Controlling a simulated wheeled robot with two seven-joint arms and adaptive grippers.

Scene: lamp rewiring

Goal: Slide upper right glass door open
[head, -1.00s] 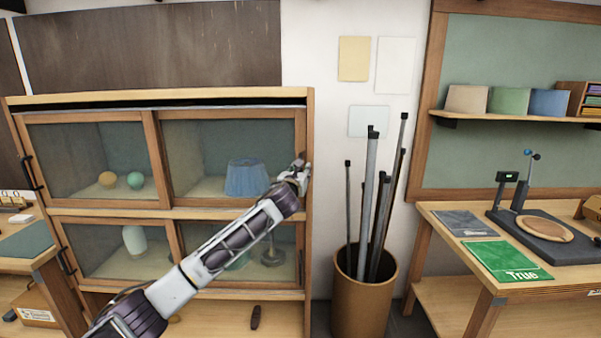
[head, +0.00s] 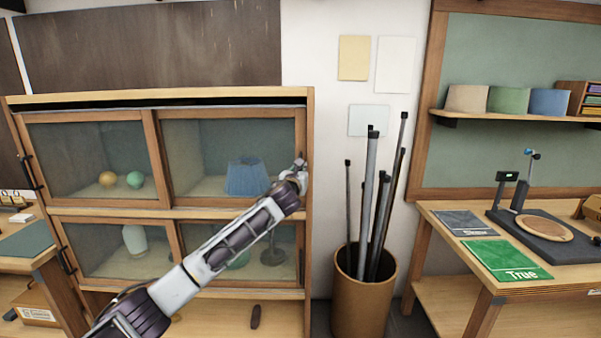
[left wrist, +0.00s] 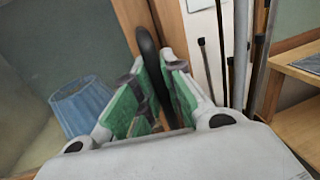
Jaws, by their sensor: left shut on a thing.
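The upper right glass door (head: 205,145) of the wooden cabinet has a wood frame and stands closed, its right edge at the cabinet's right side. My left gripper (head: 301,165) is at that right edge, about mid-height. In the left wrist view, the dark upright door handle (left wrist: 149,55) stands between the green-padded fingers of my left gripper (left wrist: 154,72), which is shut on it. The lower part of the handle is hidden by the fingers. A blue lampshade (head: 246,177) stands behind the glass and also shows in the left wrist view (left wrist: 83,106). My right gripper is not in view.
The upper left door (head: 85,115) is beside it, with two balls behind its glass. Lower glass doors (head: 105,250) are below. A brown bin (head: 362,305) with several upright tubes stands right of the cabinet. A workbench (head: 450,212) is farther right.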

